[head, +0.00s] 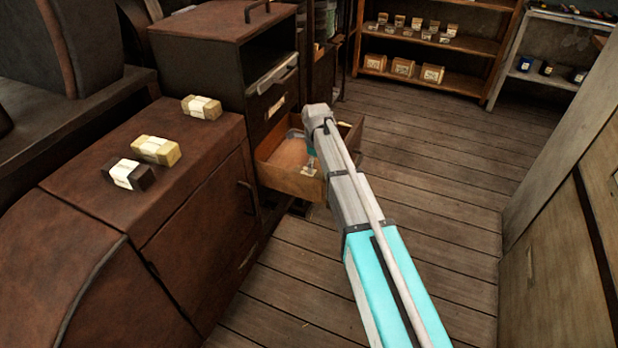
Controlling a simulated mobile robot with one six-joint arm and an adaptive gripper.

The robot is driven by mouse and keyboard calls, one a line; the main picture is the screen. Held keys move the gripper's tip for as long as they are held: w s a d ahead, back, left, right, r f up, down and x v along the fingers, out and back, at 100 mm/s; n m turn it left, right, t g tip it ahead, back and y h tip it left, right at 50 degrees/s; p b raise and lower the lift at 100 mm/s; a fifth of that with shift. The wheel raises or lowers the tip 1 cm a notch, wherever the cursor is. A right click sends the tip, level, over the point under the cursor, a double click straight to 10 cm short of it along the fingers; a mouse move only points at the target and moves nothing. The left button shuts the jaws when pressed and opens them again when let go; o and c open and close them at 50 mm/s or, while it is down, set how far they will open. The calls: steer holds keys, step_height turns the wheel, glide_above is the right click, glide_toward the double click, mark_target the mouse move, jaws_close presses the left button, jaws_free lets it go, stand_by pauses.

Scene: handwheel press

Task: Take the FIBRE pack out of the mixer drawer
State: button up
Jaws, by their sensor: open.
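The open wooden drawer (288,180) sticks out from the dark cabinet in the middle of the head view. Its bare floor shows on the left side. My arm reaches over the drawer and hides its right part. My gripper (309,167) is small and partly hidden, pointing down at the drawer near its front wall. It is open. I cannot make out a FIBRE pack in the visible part of the drawer; anything behind my arm is hidden.
Three labelled packs, one dark (129,174), one yellowish (156,150) and one beige (202,107), lie on the brown cabinet top (200,150). Shelves (440,80) with small boxes stand at the back. Wooden floor (450,160) is clear to the right.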

mark_target(315, 174)
steer(key=shift+s+f+b, duration=0.15)
steer(key=shift+f+b, duration=2.2)
steer(key=shift+f, duration=0.15)
steer(key=shift+c, duration=0.3)
steer(key=c, duration=1.2)
steer(key=shift+r, duration=0.15)
step_height(315, 174, up, 10)
steer(key=p, duration=1)
